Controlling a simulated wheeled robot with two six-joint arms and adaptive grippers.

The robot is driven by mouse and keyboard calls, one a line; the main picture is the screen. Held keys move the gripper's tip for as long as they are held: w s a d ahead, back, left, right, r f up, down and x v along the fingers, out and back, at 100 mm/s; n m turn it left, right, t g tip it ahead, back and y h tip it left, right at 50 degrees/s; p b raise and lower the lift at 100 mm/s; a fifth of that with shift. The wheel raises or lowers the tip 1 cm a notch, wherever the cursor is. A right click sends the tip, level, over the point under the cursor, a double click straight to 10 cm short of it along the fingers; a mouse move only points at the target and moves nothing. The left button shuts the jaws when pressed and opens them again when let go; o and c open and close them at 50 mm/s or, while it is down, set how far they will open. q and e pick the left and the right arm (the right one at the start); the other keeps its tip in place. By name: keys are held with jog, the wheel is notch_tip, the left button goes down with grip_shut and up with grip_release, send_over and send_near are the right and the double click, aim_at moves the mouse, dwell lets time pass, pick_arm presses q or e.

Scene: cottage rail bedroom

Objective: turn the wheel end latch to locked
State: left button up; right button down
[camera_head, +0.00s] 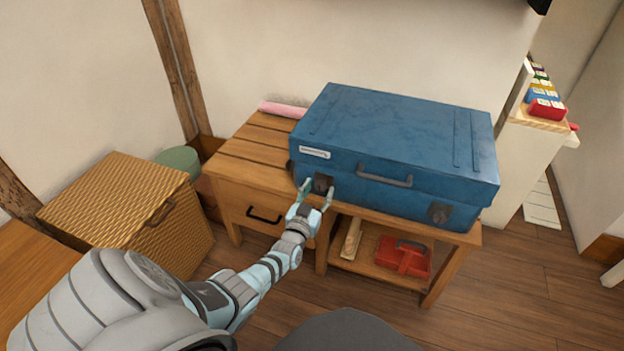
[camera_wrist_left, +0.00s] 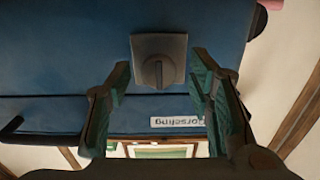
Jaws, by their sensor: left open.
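A blue case (camera_head: 400,125) lies flat on a wooden table. Two dark latches are on its front face. The left latch (camera_head: 321,183) is at the end with a dark wheel (camera_head: 289,167); the other latch (camera_head: 440,213) is near the right end. In the left wrist view the near latch (camera_wrist_left: 172,46) is a square grey plate with a raised tab standing vertical in the picture. My left gripper (camera_head: 317,193) is open, its fingers on either side of this latch, with visible gaps to the tab. My right gripper is out of view.
A carry handle (camera_head: 385,179) sticks out between the latches. A white label (camera_head: 314,152) is above the left latch. The wooden table (camera_head: 240,160) has a drawer handle (camera_head: 264,215) and a lower shelf with a red box (camera_head: 402,258). A wicker chest (camera_head: 115,200) stands left.

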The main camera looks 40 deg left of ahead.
pick_arm(q)
jog(key=v, duration=1.1)
jog(key=shift+s, duration=0.15)
jog(key=s+d+f+m+g+h, duration=0.1)
jog(key=s+d+f+g+h, duration=0.2)
jog(key=f, duration=0.6)
jog(key=s+d+f+m+g+h, duration=0.1)
jog(key=s+d+f+g+h, duration=0.25)
jog(key=f, duration=0.65)
jog(key=s+d+f+m+g+y, duration=0.15)
jog(key=s+f+g, duration=0.4)
jog(key=s, duration=0.75)
jog(key=s+d+f+m+g, duration=0.1)
jog(key=s+d+f+g, duration=0.15)
jog(key=s+f, duration=0.85)
jog(key=s+r+p, duration=0.4)
jog(key=r+p, duration=0.6)
jog(key=r, duration=0.1)
jog(key=s+r+g+p, duration=0.1)
jog(key=s+r+p, duration=0.3)
jog(key=r+p, duration=0.7)
jog(key=shift+d+r, duration=0.35)
jog(key=shift+r, duration=0.1)
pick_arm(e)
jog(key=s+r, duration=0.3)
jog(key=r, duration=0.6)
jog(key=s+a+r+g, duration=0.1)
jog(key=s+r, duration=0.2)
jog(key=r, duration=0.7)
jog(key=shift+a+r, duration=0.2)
